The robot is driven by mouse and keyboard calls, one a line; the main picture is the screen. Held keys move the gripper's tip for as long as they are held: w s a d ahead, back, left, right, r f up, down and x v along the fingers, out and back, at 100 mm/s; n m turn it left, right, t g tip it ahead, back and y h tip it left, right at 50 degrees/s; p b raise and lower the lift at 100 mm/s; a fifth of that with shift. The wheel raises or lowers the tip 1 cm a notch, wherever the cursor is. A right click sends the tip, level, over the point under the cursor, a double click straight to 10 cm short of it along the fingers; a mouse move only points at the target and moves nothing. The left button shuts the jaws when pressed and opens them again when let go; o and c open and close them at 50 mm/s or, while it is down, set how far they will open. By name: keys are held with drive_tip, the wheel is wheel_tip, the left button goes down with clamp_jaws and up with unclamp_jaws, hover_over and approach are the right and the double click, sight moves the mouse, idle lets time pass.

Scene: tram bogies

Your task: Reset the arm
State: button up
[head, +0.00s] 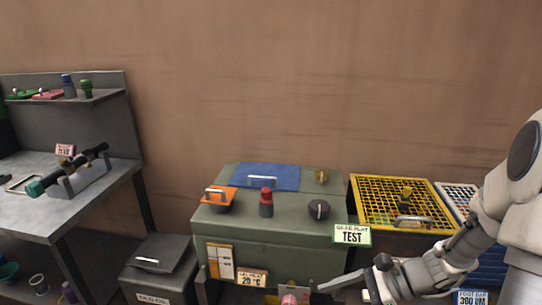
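My arm (480,230) comes in from the right edge and reaches down to the left. My gripper (342,286) is at the bottom of the view, in front of the green cabinet (285,232) and below its top. One thin grey finger shows, pointing left; the rest is hard to make out or cut off by the frame's lower edge. I see nothing held, but I cannot tell how far apart the fingers are. A small pink object (290,299) shows at the bottom edge, left of the fingertip.
The green cabinet's top carries a blue panel (262,177), an orange-lidded pot (218,199), a red-topped knob (266,203) and a black dial (319,209). A yellow mesh box (361,195) stands to the right. A grey workbench (25,220) and dark bin (158,257) are left.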

drive_tip(key=s+a+r+n+g+h+p, duration=0.1)
drive_tip(key=s+r+n+g+h, duration=0.1)
drive_tip(key=s+r+n+h, duration=0.4)
wheel_tip(320, 180, up, 2)
drive_tip(key=n+h, duration=0.1)
drive_tip(key=n, duration=0.4)
drive_tip(key=shift+s+a+n, duration=0.15)
drive_tip(key=shift+s+n, duration=0.15)
drive_tip(key=s+d+r+n+t+h+p, duration=0.1)
drive_tip(key=r+n+t, duration=0.1)
drive_tip(key=r, duration=0.2)
drive_tip(key=s+d+r+n+t+h, duration=0.1)
drive_tip(key=s+r+n+t+h, duration=0.1)
drive_tip(key=r, duration=0.2)
drive_tip(key=s+d+r+n+t+h+p, duration=0.1)
drive_tip(key=s+r+n+t, duration=0.1)
drive_tip(key=r, duration=0.3)
drive_tip(key=shift+s+d+n+h+p, duration=0.1)
drive_tip(key=shift+s+n+h+p, duration=0.15)
drive_tip(key=shift+n+h, duration=0.2)
